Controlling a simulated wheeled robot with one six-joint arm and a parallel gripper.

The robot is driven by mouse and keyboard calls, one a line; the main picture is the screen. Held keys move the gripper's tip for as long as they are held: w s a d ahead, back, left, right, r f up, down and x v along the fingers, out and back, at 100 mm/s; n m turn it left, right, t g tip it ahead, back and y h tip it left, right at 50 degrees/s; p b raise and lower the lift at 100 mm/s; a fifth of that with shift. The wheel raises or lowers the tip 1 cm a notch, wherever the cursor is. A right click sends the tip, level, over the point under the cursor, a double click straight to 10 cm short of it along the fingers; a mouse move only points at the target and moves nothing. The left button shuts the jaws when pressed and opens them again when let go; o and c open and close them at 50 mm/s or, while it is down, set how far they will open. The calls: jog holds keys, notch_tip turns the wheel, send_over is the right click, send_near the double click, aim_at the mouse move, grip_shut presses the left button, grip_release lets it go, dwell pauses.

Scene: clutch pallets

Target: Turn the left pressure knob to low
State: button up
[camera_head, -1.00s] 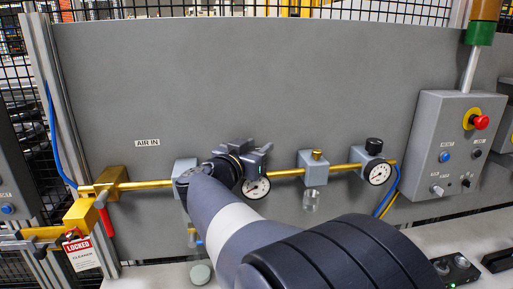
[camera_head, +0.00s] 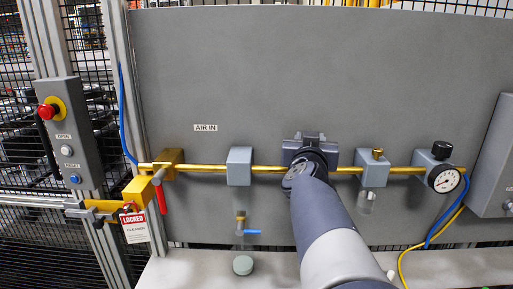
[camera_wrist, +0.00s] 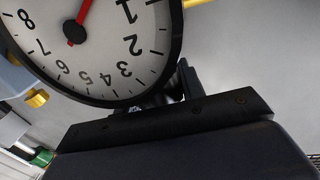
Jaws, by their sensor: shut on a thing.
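My gripper (camera_head: 310,138) is at the left regulator on the brass pipe, in the middle of the head view. It is shut on the left pressure knob, which the gripper and my arm hide in the head view. The left gauge (camera_wrist: 122,45) fills the upper left of the wrist view, with its numbers upside down. Its red needle (camera_wrist: 82,17) runs up out of the frame, so its reading cannot be told. The dark gripper body fills the bottom of that view, and the fingers (camera_wrist: 182,85) show only partly behind the gauge.
A second regulator with a black knob (camera_head: 442,150) and gauge (camera_head: 445,180) stands right. Grey blocks (camera_head: 239,166) (camera_head: 371,168) flank my gripper on the brass pipe (camera_head: 210,168). A yellow valve with red handle (camera_head: 160,190) and a lockout tag (camera_head: 134,226) are left.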

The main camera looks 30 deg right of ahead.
jog(key=shift+w+a+f+n+t+y+b, duration=0.15)
jog(key=shift+n+t+y+b, duration=0.65)
jog(key=shift+b, duration=2.5)
jog(key=shift+d+f+n+t+y+b, duration=0.15)
jog(key=shift+n+t+y+b, duration=0.65)
jog(key=shift+b, duration=2.5)
jog(key=n+y+b, duration=0.1)
jog(key=y+b, duration=0.1)
jog(key=b, duration=0.3)
jog(key=shift+a+y, duration=0.2)
jog(key=shift+y, duration=0.2)
jog(key=shift+w+y+b, duration=0.1)
jog(key=shift+y+b, duration=0.2)
jog(key=shift+b, duration=0.15)
jog(key=n+y+b, duration=0.1)
jog(key=y, duration=0.1)
jog(key=n+t+y+b, duration=0.1)
jog(key=n+y+b, duration=0.1)
jog(key=shift+a+y, duration=0.2)
jog(key=shift+y, duration=0.1)
jog(key=n+y, duration=0.2)
jog(key=shift+a+r+y, duration=0.2)
jog(key=shift+y, duration=0.2)
jog(key=shift+a+n+y, duration=0.1)
jog(key=shift+n+y, duration=0.6)
jog(key=shift+y, duration=0.2)
jog(key=shift+a+f, duration=0.1)
jog(key=o, duration=1)
